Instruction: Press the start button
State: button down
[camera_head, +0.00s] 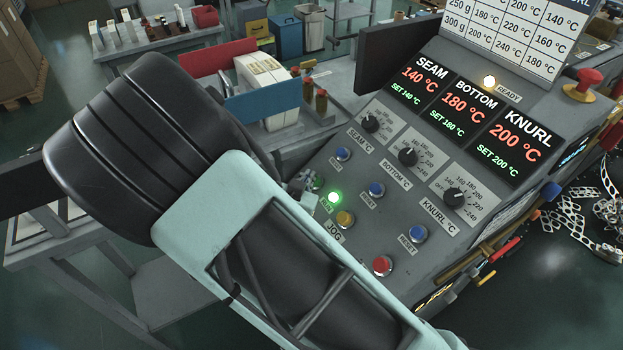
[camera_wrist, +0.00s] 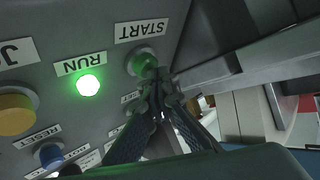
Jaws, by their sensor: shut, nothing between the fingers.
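The green start button (camera_wrist: 144,62) sits under the START label (camera_wrist: 141,30) in the wrist view, on the sloped grey panel. My gripper (camera_wrist: 160,88) is shut and empty, with its tips at the button's edge and partly covering it. I cannot tell whether they touch or press it. In the head view my gripper (camera_head: 303,181) shows small beside my arm, at the panel's left edge, and the start button cannot be made out there. The RUN lamp (camera_wrist: 88,85) beside the button glows green and also shows in the head view (camera_head: 335,197).
A yellow JOG button (camera_head: 345,218), blue reset buttons (camera_head: 376,189), a red button (camera_head: 382,265) and a red mushroom button (camera_head: 584,82) are on the machine. The READY lamp (camera_head: 488,82) is lit. Displays (camera_head: 463,110) read 140, 180 and 200 °C, matching their set values.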

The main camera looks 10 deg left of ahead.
jog(key=shift+s+a+r+p, duration=0.35)
jog(key=shift+a+r+p, duration=0.1)
jog(key=shift+r+p, duration=0.35)
jog(key=shift+f, duration=0.1)
jog(key=r+p, duration=0.1)
jog(key=s+a+r+p, duration=0.1)
jog(key=p, duration=0.1)
jog(key=a+r+p, duration=0.1)
jog(key=r, duration=0.1)
jog(key=shift+s+a+p, duration=0.15)
jog(key=shift+s+p, duration=0.15)
jog(key=shift+s, duration=0.05)
dwell(0.6)
